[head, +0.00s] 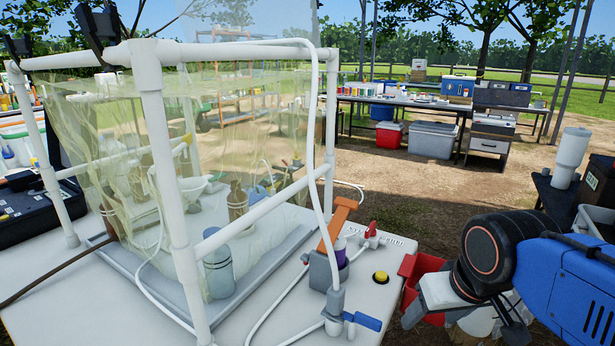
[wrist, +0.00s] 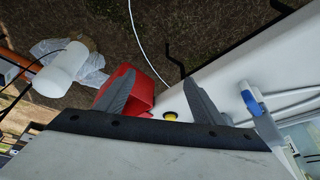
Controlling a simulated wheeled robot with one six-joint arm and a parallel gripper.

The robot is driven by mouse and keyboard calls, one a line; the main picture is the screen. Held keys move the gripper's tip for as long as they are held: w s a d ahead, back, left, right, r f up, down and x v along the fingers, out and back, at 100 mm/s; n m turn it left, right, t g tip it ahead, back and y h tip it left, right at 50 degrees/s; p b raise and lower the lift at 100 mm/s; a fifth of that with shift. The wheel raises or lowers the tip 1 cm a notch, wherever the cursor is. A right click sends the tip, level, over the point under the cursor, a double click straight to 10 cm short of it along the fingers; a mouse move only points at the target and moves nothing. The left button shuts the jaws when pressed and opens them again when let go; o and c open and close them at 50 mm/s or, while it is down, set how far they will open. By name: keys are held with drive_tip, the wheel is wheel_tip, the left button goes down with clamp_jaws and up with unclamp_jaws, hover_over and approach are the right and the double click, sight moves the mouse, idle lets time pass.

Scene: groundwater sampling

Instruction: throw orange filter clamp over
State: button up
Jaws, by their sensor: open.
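The orange filter clamp (head: 336,222) shows in the head view near the right edge of the white table. Its lever stands up at a tilt, top to the right, over a grey block (head: 326,270) holding a small purple-and-white piece (head: 339,252). My gripper (head: 462,320) is open and empty, to the right of the clamp and apart from it, past the table's edge. In the wrist view, the two dark fingers (wrist: 160,98) are spread with nothing between them in grip. I cannot make out the clamp in the wrist view.
A white pipe frame with clear sheeting (head: 160,130) stands left of the clamp. A blue-handled valve (head: 360,320), a yellow button (head: 380,277) and a red-handled valve (head: 372,236) are close by. A red bin (head: 410,270) sits beside the table. A white hose (head: 318,180) runs past the clamp.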

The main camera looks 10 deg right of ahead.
drive_tip(key=w+a+r+m+g, duration=0.1)
drive_tip(key=w+a+r+m, duration=0.1)
drive_tip(key=w+r, duration=0.55)
drive_tip(key=w+a+r+m+g, duration=0.15)
drive_tip(key=w+r, duration=0.25)
drive_tip(key=r, duration=0.7)
drive_tip(key=m+g, duration=0.2)
drive_tip(key=m, duration=0.2)
approach(347, 199)
wheel_tip(347, 199, down, 8)
drive_tip(key=shift+f, duration=0.1)
drive_tip(key=c, duration=1.5)
drive_tip(key=f, duration=0.1)
drive_tip(key=w+d+f+g+y, duration=0.1)
drive_tip(key=f+g, duration=0.1)
drive_tip(key=shift+w+d+f+g+y, duration=0.2)
drive_tip(key=shift+w+g+y, duration=0.05)
drive_tip(key=shift+w+y, duration=0.15)
drive_tip(key=shift+w+d+f, duration=0.1)
drive_tip(key=shift+d+f, duration=0.05)
drive_tip(key=shift+f, duration=0.65)
drive_tip(key=shift+w+d+f, duration=0.1)
drive_tip(key=shift+w+f, duration=0.05)
drive_tip(key=shift+f, duration=0.7)
